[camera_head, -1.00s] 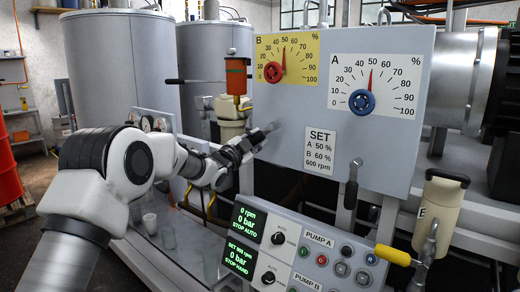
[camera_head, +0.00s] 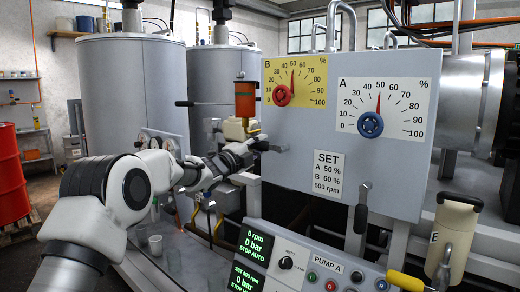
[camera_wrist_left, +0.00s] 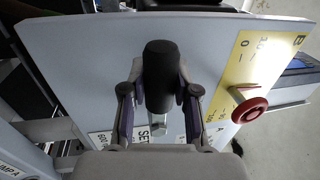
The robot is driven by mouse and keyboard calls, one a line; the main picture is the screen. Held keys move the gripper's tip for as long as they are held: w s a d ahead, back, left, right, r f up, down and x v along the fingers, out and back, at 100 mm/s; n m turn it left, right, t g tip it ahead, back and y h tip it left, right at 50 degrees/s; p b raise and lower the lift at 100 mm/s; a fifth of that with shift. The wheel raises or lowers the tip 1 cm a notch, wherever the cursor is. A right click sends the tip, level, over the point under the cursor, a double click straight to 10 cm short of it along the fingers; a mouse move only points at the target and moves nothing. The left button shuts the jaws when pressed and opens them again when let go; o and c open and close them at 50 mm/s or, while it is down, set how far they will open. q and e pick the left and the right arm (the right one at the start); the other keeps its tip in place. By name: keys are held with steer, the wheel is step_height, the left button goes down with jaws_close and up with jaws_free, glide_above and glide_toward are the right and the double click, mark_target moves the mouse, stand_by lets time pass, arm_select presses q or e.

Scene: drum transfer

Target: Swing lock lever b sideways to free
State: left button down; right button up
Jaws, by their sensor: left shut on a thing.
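Lock lever b is a short lever with a dark grip on the panel below the yellow B dial. In the head view its metal pivot end (camera_head: 280,148) shows near the panel's left edge, and the lever points left, close to level. My left gripper (camera_head: 254,147) is shut on its grip and hides most of it. In the left wrist view the dark grip of lever b (camera_wrist_left: 161,75) lies between the two fingers of my left gripper (camera_wrist_left: 158,100). My right gripper is not in view.
A similar lever (camera_head: 362,207) hangs down at the panel's lower edge. The grey panel (camera_head: 400,175) carries the red B knob (camera_head: 282,95) and blue A knob (camera_head: 370,125). A control console (camera_head: 300,262) stands below.

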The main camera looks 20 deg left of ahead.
arm_select(q)
steer(key=shift+r, duration=0.1)
stand_by(0.3)
steer(key=c, duration=0.8)
jaws_free()
steer(key=shift+c, duration=0.2)
steer(key=v, duration=1.2)
